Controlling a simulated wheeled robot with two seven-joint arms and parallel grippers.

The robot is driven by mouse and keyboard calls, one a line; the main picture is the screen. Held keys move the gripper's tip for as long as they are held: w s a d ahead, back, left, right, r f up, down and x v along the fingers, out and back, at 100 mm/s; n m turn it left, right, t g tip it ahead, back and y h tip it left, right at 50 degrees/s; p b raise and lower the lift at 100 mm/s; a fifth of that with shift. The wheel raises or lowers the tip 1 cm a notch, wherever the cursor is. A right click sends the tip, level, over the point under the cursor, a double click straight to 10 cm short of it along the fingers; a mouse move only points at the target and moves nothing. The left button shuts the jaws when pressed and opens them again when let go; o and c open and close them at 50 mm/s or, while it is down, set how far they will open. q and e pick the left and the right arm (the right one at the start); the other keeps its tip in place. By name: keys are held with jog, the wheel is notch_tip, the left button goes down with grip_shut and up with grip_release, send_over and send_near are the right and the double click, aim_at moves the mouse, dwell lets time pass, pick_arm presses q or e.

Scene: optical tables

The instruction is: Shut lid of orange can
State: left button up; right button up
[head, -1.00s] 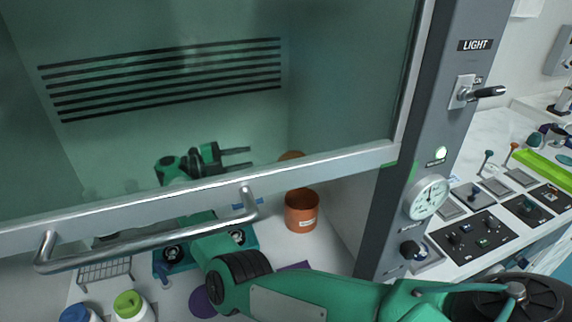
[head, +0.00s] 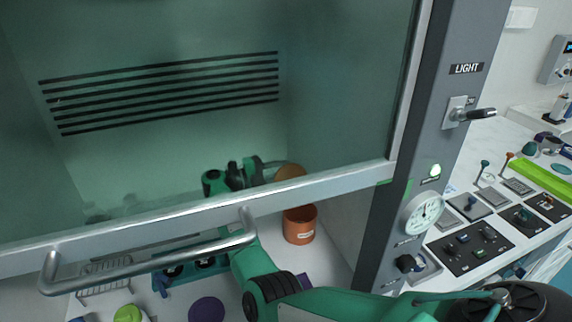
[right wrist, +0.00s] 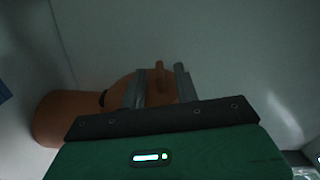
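The orange can (head: 300,225) stands upright inside the hood at the right, its open mouth just below the sash edge. Its orange lid (head: 291,172) stands raised behind it, seen through the glass. In the right wrist view the can (right wrist: 58,118) lies at left and the lid (right wrist: 125,92) is partly hidden behind my fingers. My right gripper (head: 280,164) reaches under the sash and is at the lid. Its two fingers (right wrist: 160,88) are apart, with a small lid tab showing between them. I cannot tell whether a finger touches the lid. My left gripper is out of view.
The raised glass sash with its metal handle (head: 150,262) crosses above my right arm. A teal rack (head: 190,272), a wire rack, a purple disc (head: 206,310) and a green-capped bottle (head: 128,313) sit at the left. The hood's grey post (head: 385,215) bounds the right side.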

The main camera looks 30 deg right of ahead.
jog(key=shift+x, duration=1.1)
grip_shut()
jog(key=shift+f, duration=0.1)
